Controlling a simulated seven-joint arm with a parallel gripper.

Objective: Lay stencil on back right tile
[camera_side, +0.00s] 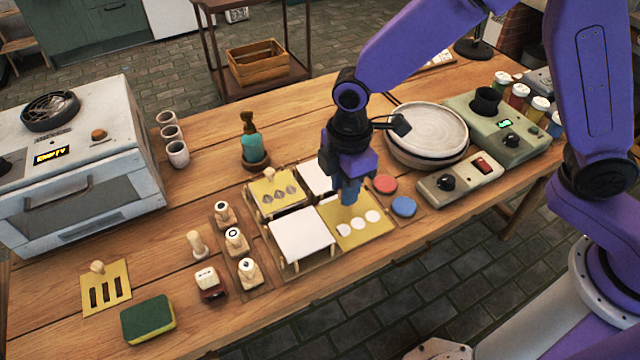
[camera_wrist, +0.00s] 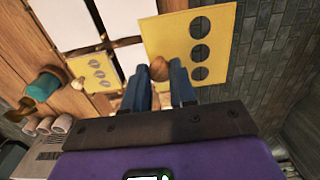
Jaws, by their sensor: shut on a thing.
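My gripper (camera_side: 348,202) is shut on the knob of a yellow stencil (camera_side: 340,242) with three round holes. The knob (camera_wrist: 158,68) shows between the fingers in the wrist view, where the held stencil (camera_wrist: 224,32) also shows. The holes look white in the side view and dark in the wrist view, so the stencil seems raised. In the side view, it overlaps the front right tile place. The back right tile (camera_side: 316,174) is white and bare, partly behind my gripper; it also shows in the wrist view (camera_wrist: 70,25).
A bare white tile (camera_side: 300,234) is at front left. A yellow stencil with leaf-shaped holes (camera_side: 278,206) lies at back left. A teal bottle (camera_side: 250,146) stands behind them. A big plate stack (camera_side: 428,130) and red disc (camera_side: 385,184) are close on the right.

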